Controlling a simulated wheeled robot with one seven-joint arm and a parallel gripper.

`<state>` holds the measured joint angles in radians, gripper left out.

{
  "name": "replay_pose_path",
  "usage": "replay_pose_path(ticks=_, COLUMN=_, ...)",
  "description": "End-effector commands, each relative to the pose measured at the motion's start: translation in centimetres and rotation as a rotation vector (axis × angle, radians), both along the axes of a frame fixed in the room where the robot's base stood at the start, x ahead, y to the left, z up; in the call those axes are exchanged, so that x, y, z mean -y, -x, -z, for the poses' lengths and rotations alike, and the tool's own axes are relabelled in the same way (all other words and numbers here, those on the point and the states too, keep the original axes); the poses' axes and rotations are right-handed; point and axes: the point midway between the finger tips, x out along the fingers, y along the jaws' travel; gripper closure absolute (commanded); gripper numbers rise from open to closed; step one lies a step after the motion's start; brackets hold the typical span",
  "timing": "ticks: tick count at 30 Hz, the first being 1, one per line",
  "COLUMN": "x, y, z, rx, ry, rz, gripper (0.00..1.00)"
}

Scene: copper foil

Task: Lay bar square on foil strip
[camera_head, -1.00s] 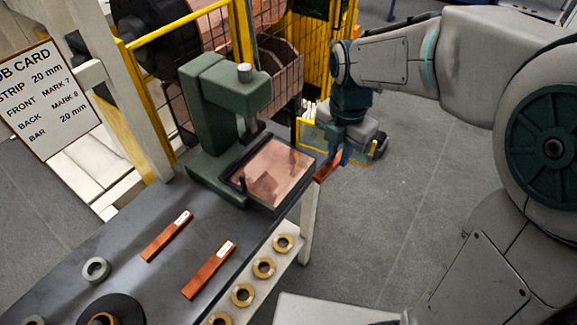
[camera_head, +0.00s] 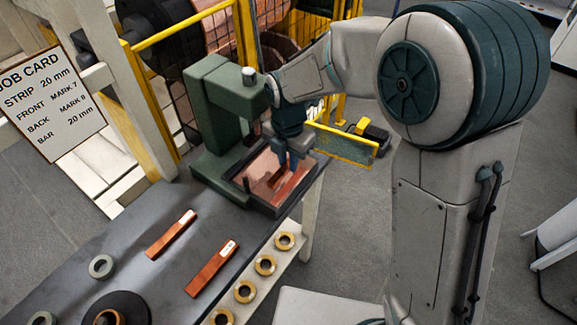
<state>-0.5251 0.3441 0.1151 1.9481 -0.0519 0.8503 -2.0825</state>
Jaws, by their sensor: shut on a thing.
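The foil strip (camera_head: 256,168) is a shiny copper sheet in a dark tray (camera_head: 262,207) under the green press (camera_head: 207,110). My gripper (camera_head: 293,170) is over the right part of the tray, pointing down. It is shut on a reddish copper bar (camera_head: 291,188), which lies slantwise over the foil. I cannot tell whether the bar touches the foil. The fingers and wrist hide part of the bar and the foil's far right. Two more copper bars with pale labels, one nearer the press (camera_head: 171,234) and one nearer the front edge (camera_head: 212,269), lie on the bench.
The dark bench (camera_head: 120,235) also holds a grey ring (camera_head: 102,267) and a round black piece (camera_head: 114,309). Several brass rings (camera_head: 265,265) sit on a pale ledge. A job card (camera_head: 50,98) is at left.

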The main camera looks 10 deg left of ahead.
Motion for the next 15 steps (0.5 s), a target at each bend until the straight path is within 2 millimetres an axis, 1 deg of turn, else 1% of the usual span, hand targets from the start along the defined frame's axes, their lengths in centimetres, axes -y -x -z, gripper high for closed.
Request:
replay_pose_path(ticks=3, x=0.1, y=0.1, z=1.7, rx=-0.004, ry=0.004, rz=0.000, gripper=1.00)
replay_pose_path(ticks=7, x=0.1, y=0.0, z=3.2, rx=-0.002, ry=0.002, rz=0.001, gripper=1.00)
replay_pose_path(ticks=9, x=0.1, y=0.0, z=3.5, rx=0.000, ry=0.001, rz=0.001, gripper=1.00)
replay_pose_path(ticks=15, x=0.1, y=0.0, z=3.5, rx=0.000, ry=0.000, rz=0.001, gripper=1.00)
